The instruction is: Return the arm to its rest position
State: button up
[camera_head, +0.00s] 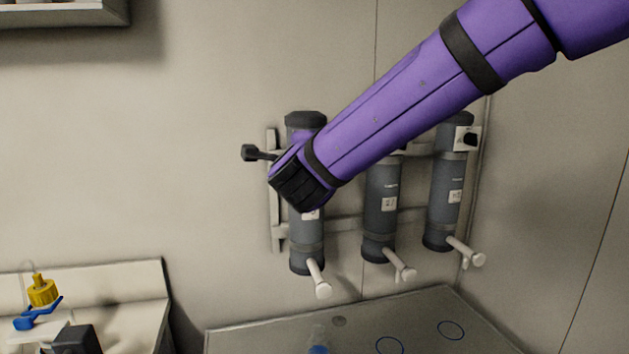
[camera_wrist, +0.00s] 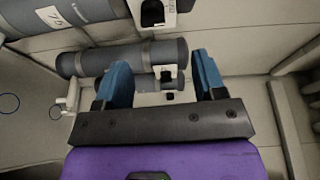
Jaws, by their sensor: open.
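My purple arm (camera_head: 400,115) reaches from the upper right across the leftmost of three grey cylinders on the wall. Its black wrist end (camera_head: 300,188) overlaps that cylinder, and my fingers are hidden in the head view. In the wrist view my gripper (camera_wrist: 160,70) is open, its two blue fingers wide apart with nothing held. A grey cylinder (camera_wrist: 85,62) lies across the wrist view beyond the fingers, with a white plate and dark fitting showing between them. I cannot tell how close the fingers are to it.
The left cylinder (camera_head: 306,255), middle cylinder (camera_head: 380,228) and right cylinder (camera_head: 441,215) hang on a pale rack, each with a white handle below. A black knob (camera_head: 250,153) sticks out left. A grey tabletop (camera_head: 270,335) with blue rings lies below. Open wall is at left.

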jog(key=s+d+r+n+g+y, duration=0.1)
jog(key=s+d+n+g+y, duration=0.2)
jog(key=d+n, duration=0.35)
jog(key=s+d+r+n+g+y, duration=0.2)
jog(key=s+d+n, duration=0.3)
jog(key=d+n, duration=0.15)
jog(key=s+d+f+n+g+h, duration=0.2)
jog(key=s+d+f, duration=0.3)
jog(key=s+d, duration=0.4)
jog(key=s+d+f+n+g+h, duration=0.2)
jog(key=s+d+f+g, duration=0.3)
jog(key=s+d, duration=0.5)
jog(key=s, duration=0.3)
jog(key=shift+s+n, duration=0.15)
jog(key=shift+n, duration=0.25)
jog(key=shift+d, duration=0.1)
